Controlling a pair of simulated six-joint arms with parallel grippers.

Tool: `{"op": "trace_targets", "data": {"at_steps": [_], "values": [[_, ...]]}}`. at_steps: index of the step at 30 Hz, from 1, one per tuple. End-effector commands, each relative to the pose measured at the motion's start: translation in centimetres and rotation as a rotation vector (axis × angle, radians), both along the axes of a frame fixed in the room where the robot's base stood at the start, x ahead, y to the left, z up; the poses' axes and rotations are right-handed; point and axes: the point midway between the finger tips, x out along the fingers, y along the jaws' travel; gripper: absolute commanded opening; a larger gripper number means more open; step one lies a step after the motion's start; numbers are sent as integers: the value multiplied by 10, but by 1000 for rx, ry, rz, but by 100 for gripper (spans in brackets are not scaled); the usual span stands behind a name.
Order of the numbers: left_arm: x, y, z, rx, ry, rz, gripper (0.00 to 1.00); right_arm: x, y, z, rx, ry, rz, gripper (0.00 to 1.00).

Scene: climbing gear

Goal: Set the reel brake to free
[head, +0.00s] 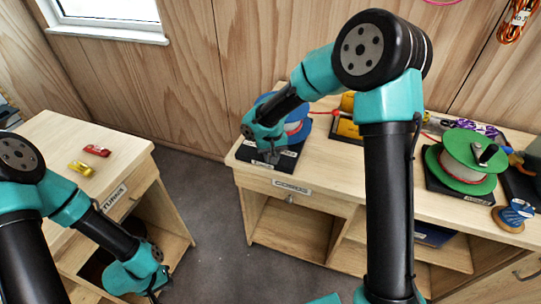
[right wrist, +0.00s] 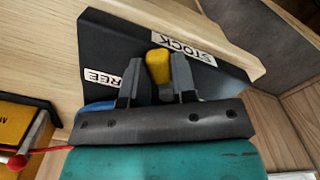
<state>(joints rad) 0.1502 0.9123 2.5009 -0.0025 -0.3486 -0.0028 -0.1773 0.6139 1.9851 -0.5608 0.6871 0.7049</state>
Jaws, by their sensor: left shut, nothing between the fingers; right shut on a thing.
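The reel is a blue spool (head: 297,128) on a black base (head: 287,160) at the left end of the long bench. In the right wrist view, the black base (right wrist: 112,48) carries a label that reads "STOCK" (right wrist: 188,50) and a partly hidden label ending in "REE" (right wrist: 103,78). A yellow brake lever (right wrist: 158,66) sticks up near the "STOCK" label. My right gripper (right wrist: 158,88) is shut on the lever, with a finger on each side. In the head view it (head: 272,158) is over the base's front. My left gripper (head: 153,296) is shut and empty, low beside the left cabinet.
A green reel (head: 468,160) on its own black base stands farther right on the bench. A yellow box (head: 346,129) with a red cord sits right of the blue reel. Red (head: 97,151) and yellow (head: 80,169) pieces lie on the left cabinet. Open floor separates the furniture.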

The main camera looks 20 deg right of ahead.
Motion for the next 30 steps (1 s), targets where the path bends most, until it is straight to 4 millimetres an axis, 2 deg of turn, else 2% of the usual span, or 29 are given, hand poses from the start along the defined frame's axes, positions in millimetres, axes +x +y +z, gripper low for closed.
{"op": "trace_targets", "data": {"at_steps": [9,19,20,27,30], "values": [[0,0,0,0,0,0,0,0,-9,0,0,-1,184,2],[0,0,0,0,0,0,0,1,-10,0,0,-1,204,2],[0,0,0,0,0,0,0,1,-10,0,0,-1,203,26],[0,0,0,0,0,0,0,0,-10,0,0,-1,202,49],[0,0,0,0,0,0,0,0,-10,0,0,-1,202,51]]}}
